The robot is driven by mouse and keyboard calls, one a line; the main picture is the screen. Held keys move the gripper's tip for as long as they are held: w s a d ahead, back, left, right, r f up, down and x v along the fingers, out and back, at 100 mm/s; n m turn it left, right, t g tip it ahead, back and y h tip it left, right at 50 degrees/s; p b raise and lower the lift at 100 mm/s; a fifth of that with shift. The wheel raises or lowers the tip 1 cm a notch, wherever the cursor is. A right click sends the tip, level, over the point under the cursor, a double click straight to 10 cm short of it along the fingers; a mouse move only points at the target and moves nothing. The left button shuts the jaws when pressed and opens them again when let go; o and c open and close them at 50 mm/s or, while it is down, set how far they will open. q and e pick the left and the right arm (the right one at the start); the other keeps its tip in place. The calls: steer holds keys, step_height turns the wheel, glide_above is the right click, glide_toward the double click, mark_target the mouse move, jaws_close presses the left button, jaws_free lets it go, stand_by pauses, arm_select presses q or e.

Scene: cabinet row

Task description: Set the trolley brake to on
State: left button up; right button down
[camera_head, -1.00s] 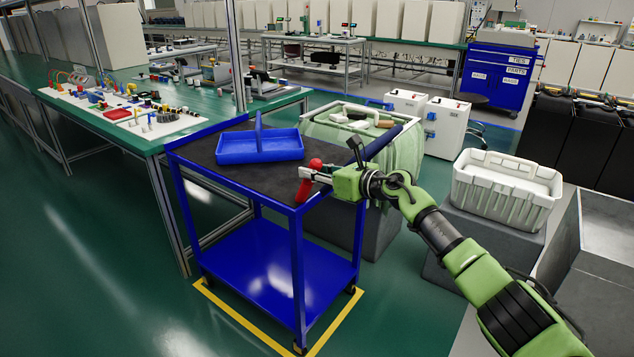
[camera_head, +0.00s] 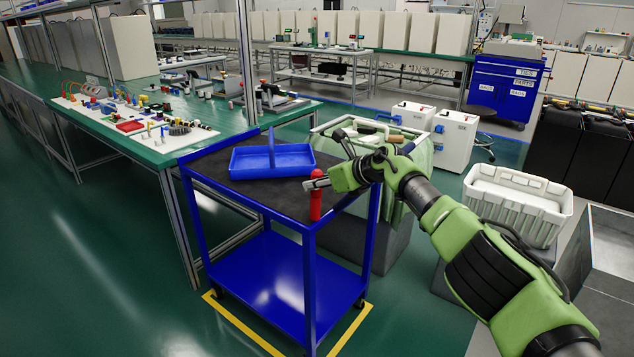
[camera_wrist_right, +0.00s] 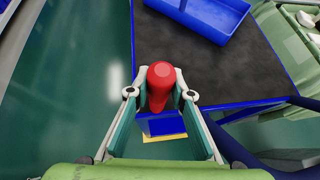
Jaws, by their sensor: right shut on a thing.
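The blue trolley (camera_head: 311,285) has a dark top and a lower shelf, and it stands within yellow floor lines. Its red brake lever (camera_head: 316,205) stands about upright at the near corner of the top. My right gripper (camera_head: 315,184) reaches in from the right and is shut on the lever near its upper part. In the right wrist view the red lever (camera_wrist_right: 160,88) sits between my two fingers, with its rounded end towards the camera. The lever's lower joint and any brake marking are hidden or too small to tell. My left gripper is not in view.
A blue tray (camera_head: 271,162) with a tall handle sits on the trolley top. A green workbench (camera_head: 170,155) with parts stands to the left. A draped bin (camera_head: 425,160) and a white crate (camera_head: 515,200) stand to the right. The floor at front left is clear.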

stand_by(0.3)
steer(key=c, duration=1.8)
jaws_free()
steer(key=shift+o, duration=0.2)
steer(key=shift+s+d+r, duration=0.15)
steer(key=shift+d+r, duration=0.35)
steer(key=shift+d, duration=0.05)
steer(key=v, duration=1)
steer(key=shift+s, duration=0.35)
steer(key=shift+r, duration=0.1)
